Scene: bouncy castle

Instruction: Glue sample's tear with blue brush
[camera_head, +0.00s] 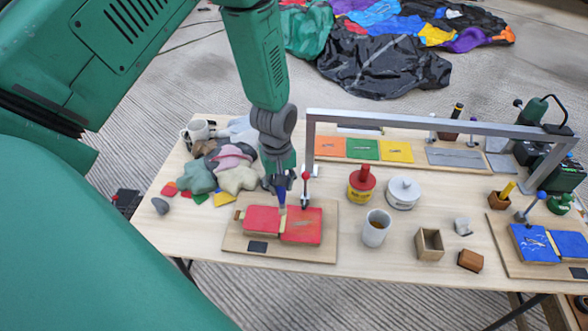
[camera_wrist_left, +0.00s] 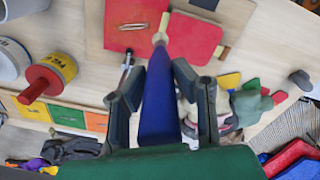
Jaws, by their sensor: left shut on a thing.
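The red sample (camera_head: 302,227) lies on a wooden board (camera_head: 240,245) at the left of the table, as two red panels side by side. In the left wrist view its left panel (camera_wrist_left: 130,35) carries a slit-like mark, which looks like the tear. My left gripper (camera_head: 281,187) is above the sample, shut on the blue brush (camera_wrist_left: 160,100). The brush points down, and its pale tip is over the join between the panels, beside the marked one. I cannot tell whether the tip touches. My right gripper is not in view.
A yellow pot (camera_head: 361,185), a white pot (camera_head: 403,193) and a cup (camera_head: 375,230) are to the right. A grey frame (camera_head: 430,125) spans the table. Stacked fabric scraps (camera_head: 236,178) lie left of the gripper.

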